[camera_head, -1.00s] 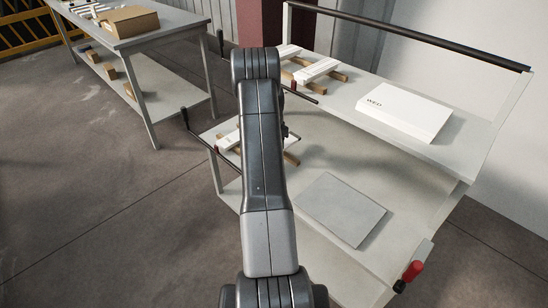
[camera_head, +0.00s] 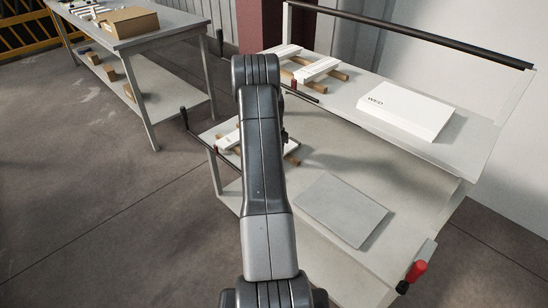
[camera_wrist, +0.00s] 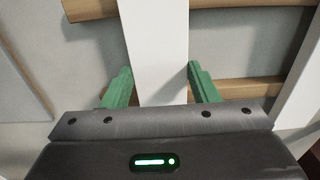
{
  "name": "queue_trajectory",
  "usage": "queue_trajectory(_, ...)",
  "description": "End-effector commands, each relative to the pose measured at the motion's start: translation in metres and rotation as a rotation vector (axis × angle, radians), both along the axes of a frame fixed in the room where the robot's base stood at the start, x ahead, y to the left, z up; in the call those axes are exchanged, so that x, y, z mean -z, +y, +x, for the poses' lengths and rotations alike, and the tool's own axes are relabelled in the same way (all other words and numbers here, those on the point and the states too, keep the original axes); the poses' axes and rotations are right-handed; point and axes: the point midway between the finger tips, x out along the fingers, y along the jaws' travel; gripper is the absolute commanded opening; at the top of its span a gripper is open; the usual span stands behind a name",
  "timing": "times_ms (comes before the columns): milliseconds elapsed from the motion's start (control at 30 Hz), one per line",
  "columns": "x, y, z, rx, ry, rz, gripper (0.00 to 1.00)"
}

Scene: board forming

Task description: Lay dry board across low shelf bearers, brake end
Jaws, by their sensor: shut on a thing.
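A long white board (camera_wrist: 155,45) runs between the green fingers of my gripper (camera_wrist: 161,85) in the wrist view, and the gripper is shut on it. The board crosses above wooden bearers (camera_wrist: 242,89); whether it touches them I cannot tell. Another white board (camera_wrist: 302,88) lies to its right. In the head view my arm hides the gripper and much of the low shelf's far end. White board (camera_head: 229,140) and a bit of wooden bearer (camera_head: 291,148) show on either side of the arm there.
The low shelf (camera_head: 330,262) carries a flat grey sheet (camera_head: 342,208). The upper shelf holds more white boards (camera_head: 317,68) on bearers and a white block marked WED (camera_head: 405,110). A red-handled lever (camera_head: 416,272) is at the near right. A grey table (camera_head: 165,25) stands at left.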

Motion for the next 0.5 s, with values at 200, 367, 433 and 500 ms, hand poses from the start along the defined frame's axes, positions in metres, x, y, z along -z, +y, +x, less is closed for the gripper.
queue_trajectory(200, 0.0022, -0.0001, 0.0001, 0.0, 0.0, 0.0, 0.27)
queue_trajectory(367, 0.0056, 0.0, 0.0001, 0.0, 0.0, 0.0, 0.27)
queue_trajectory(433, 0.0056, 0.0, 0.0001, 0.0, 0.0, 0.0, 0.58)
queue_trajectory(500, 0.0053, 0.0, 0.0001, 0.0, 0.0, 0.0, 0.72)
